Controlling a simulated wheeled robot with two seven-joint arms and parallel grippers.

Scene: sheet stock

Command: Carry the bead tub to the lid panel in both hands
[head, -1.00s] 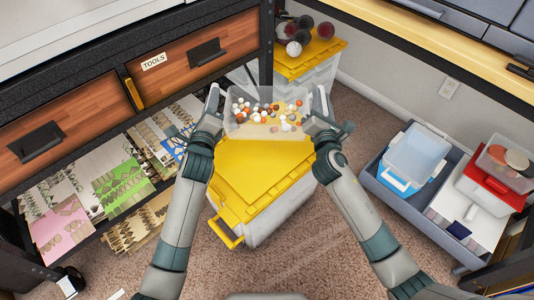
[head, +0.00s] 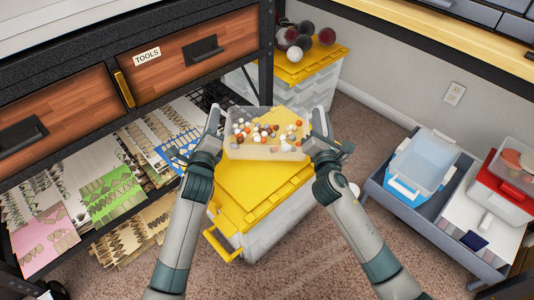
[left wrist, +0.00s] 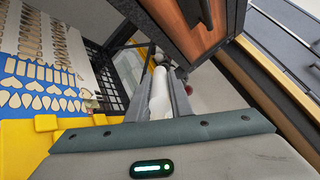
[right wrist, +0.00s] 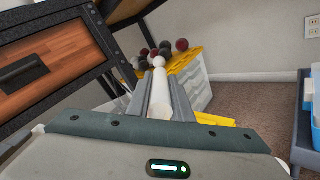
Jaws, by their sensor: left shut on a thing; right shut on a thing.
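The bead tub (head: 262,153) is a clear open box with orange, white and brown beads, held level between my grippers in the head view. My left gripper (head: 214,124) is shut on its left end and my right gripper (head: 318,124) on its right end. A white bar sits between the jaws in the left wrist view (left wrist: 160,92) and the right wrist view (right wrist: 160,92). Below the tub is a yellow panel (head: 255,190) on a pale bin, which looks like the lid panel. I cannot tell whether the tub touches it.
A dark rack with wooden drawers (head: 185,70) stands at left, with cut sheets (head: 115,185) on its lower shelf. Another yellow-lidded bin (head: 320,68) with several balls stands behind. A grey cart (head: 440,228) with boxes is at right. Carpet shows between.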

